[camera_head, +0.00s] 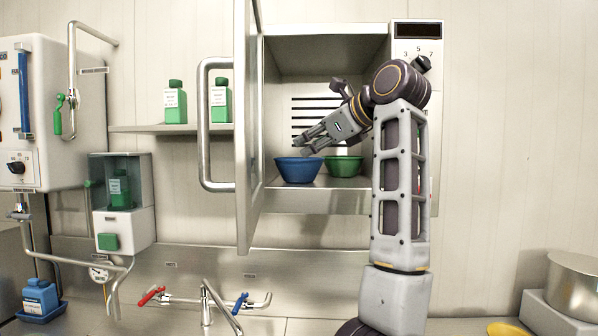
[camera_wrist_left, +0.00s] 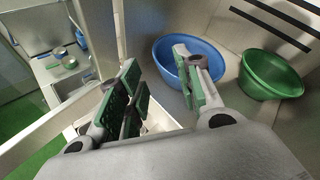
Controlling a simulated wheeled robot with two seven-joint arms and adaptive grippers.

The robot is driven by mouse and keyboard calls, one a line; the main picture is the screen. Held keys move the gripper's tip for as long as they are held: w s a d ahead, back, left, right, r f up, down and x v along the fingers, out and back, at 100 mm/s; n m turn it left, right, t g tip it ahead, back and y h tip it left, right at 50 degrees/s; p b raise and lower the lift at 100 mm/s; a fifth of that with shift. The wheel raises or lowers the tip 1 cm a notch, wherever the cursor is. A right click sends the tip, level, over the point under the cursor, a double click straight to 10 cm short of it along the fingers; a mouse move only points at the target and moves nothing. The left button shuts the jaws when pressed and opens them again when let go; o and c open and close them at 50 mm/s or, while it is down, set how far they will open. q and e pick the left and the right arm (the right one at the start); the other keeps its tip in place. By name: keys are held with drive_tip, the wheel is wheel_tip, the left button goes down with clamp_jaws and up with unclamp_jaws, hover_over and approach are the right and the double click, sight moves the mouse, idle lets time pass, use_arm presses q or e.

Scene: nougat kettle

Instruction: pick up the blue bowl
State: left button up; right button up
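The blue bowl (camera_head: 299,170) stands upright inside the open oven-like cabinet, near its left front. It also shows in the left wrist view (camera_wrist_left: 222,62). My left gripper (camera_head: 304,146) is just above the bowl, angled down toward it. In the left wrist view its fingers (camera_wrist_left: 156,62) are spread with nothing between them. The right-hand finger overlaps the near part of the bowl in that view, and the other finger is outside it. I cannot tell whether a finger touches the bowl. My right gripper is not in view.
A green bowl (camera_head: 344,166) stands close to the right of the blue one. The cabinet door (camera_head: 248,130) stands open on the left, with a long handle (camera_head: 204,125). A shelf (camera_head: 150,128) holds green bottles. Taps are below, and a metal pot (camera_head: 574,285) is at the lower right.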

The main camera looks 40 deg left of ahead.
use_arm(q)
approach(278, 163)
drive_tip(key=w, duration=0.1)
drive_tip(key=shift+w+a+r+p, duration=0.1)
drive_tip(key=shift+a+r+p, duration=0.15)
drive_tip(key=shift+a+p, duration=0.2)
drive_tip(key=shift+a, duration=0.1)
drive_tip(key=shift+f+p+x, duration=0.15)
drive_tip(key=shift+p+x, duration=0.25)
drive_tip(key=shift+x, duration=0.9)
drive_tip(key=shift+f+p+x, duration=0.2)
drive_tip(key=shift+p+x, duration=0.15)
drive_tip(key=shift+x, duration=0.95)
clamp_jaws()
